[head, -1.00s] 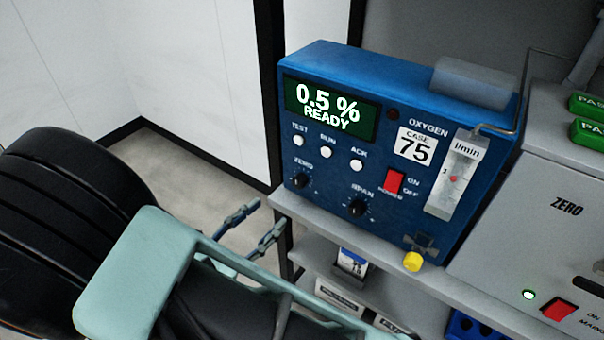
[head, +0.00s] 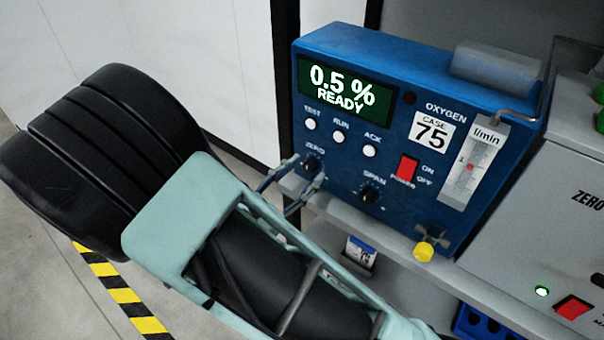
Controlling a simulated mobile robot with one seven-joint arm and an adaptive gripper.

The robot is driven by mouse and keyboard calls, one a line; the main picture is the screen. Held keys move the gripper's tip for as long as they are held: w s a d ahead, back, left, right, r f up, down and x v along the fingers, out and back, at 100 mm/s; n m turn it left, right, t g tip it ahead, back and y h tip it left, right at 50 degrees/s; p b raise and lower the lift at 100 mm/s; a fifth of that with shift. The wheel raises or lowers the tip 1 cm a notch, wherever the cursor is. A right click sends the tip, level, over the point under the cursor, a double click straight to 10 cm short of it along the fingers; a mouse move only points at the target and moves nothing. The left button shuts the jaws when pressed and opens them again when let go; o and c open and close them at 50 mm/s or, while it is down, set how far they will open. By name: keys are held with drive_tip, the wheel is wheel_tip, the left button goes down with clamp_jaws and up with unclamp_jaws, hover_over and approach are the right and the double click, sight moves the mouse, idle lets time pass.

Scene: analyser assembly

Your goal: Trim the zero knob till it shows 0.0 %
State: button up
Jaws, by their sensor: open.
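The blue oxygen analyser (head: 385,213) stands on a grey shelf. Its green display (head: 345,91) reads 0.5 % and READY. The black zero knob (head: 312,164) is at the lower left of the front panel, under the label ZERO. My gripper (head: 310,168) is open, with one fingertip to the left of the zero knob and the other to its lower right in the picture. I cannot tell whether either fingertip touches the knob or how deep they reach. The knob's pointer is too small to read.
The span knob (head: 369,195) sits to the right, with the red power switch (head: 407,167) above it. Three white buttons, including the test button (head: 311,124), are just above the zero knob. A grey ZERO unit (head: 545,235) stands at right.

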clamp_jaws()
idle(0.3)
drive_tip(key=shift+r+n+p, duration=0.15)
drive_tip(key=shift+n+p, duration=0.15)
drive_tip(key=shift+p, duration=0.25)
